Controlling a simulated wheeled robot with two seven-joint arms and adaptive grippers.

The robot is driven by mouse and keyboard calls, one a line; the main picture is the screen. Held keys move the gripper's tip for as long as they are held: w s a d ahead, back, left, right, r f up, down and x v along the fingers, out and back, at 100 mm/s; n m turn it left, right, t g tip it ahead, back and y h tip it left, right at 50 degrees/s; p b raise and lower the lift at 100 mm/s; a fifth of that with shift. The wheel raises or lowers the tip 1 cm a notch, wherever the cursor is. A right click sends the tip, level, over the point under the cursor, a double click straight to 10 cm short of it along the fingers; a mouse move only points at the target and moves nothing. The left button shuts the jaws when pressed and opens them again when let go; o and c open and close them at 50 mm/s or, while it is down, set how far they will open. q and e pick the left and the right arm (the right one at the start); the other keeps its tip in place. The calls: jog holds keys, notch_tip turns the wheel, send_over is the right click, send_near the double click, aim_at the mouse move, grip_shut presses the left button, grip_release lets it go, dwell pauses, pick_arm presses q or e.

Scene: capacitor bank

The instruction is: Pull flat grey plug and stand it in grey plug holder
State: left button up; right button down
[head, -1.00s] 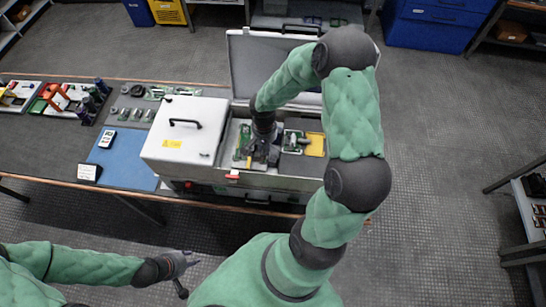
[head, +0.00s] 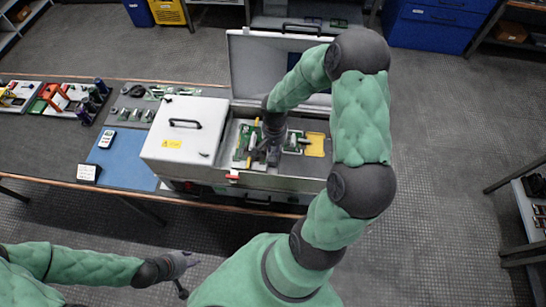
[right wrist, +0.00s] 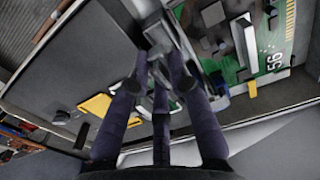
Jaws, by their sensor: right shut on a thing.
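My right gripper (head: 272,155) is inside the open grey case, at the right side of a green circuit board (head: 243,143). In the right wrist view its fingers (right wrist: 165,82) are closed together on a grey piece (right wrist: 157,42), which looks like the flat grey plug. The fingers hide much of it, and I cannot tell whether it is clear of the board. The board (right wrist: 262,45), marked 56, lies beside the fingertips. I cannot make out the grey plug holder for certain. My left gripper (head: 186,274) is open and empty, low in front of the bench.
A yellow piece (head: 315,145) lies in the case right of my right gripper. A white closed box cover (head: 185,130) stands to the left, and the raised lid (head: 262,65) behind. A blue mat (head: 125,158) and trays of parts are further left.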

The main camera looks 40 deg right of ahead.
jog(key=shift+f+b, duration=1.85)
jog(key=shift+b, duration=0.2)
dwell(0.8)
jog(key=c, duration=1.1)
grip_release()
jog(key=shift+f, duration=0.1)
jog(key=shift+o, duration=0.2)
notch_tip(320, 180, up, 12)
jog(key=shift+r, duration=0.1)
